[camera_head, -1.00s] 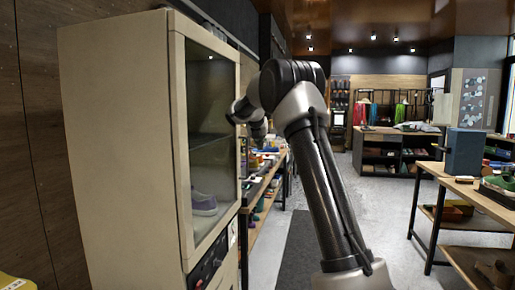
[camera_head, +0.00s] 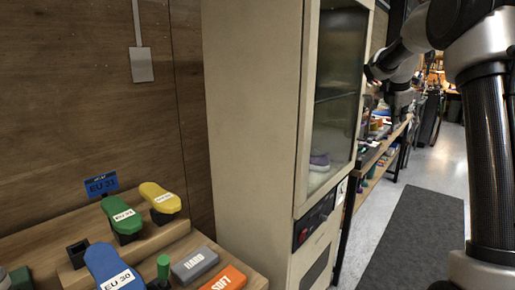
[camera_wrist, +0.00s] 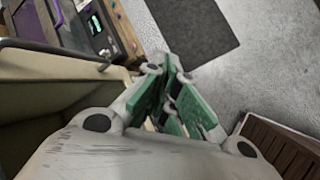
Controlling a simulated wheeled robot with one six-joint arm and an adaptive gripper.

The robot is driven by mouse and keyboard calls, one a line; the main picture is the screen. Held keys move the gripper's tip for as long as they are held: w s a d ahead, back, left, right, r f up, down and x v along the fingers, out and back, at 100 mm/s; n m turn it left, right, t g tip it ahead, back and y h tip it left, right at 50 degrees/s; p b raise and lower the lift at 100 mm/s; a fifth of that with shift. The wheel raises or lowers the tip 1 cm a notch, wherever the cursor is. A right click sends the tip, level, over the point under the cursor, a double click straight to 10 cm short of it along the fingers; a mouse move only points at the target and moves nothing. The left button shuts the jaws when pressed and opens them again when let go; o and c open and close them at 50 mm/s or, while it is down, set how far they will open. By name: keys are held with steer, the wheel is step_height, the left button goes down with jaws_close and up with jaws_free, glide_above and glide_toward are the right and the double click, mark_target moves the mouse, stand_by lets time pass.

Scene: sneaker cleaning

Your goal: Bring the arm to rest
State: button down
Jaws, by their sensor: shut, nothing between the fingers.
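My gripper (camera_wrist: 171,78) shows in the wrist view with its green-padded fingers shut and nothing held between them. It is over open space, with the grey floor beyond it. In the head view my arm is raised and bent at the right edge, in front of the cabinet's glass door side. Its wrist hangs downward there, and the fingers are too small to make out.
A dark floor mat (camera_head: 415,240) lies on clear floor.

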steer(key=s+a+f+m+y, duration=0.1)
steer(key=s+a+m, duration=0.4)
steer(key=s, duration=1)
steer(key=s+a+f+m+y, duration=0.2)
steer(key=s+a+m, duration=0.4)
steer(key=s, duration=0.9)
steer(key=s+a+f+m+y, duration=0.1)
steer(key=s+a+m, duration=0.4)
steer(key=s, duration=1)
steer(key=shift+s+a+f+m+g+y, duration=0.15)
steer(key=shift+a+f+m+g+y, duration=0.15)
steer(key=shift+f+m, duration=0.55)
steer(key=shift+r, duration=0.15)
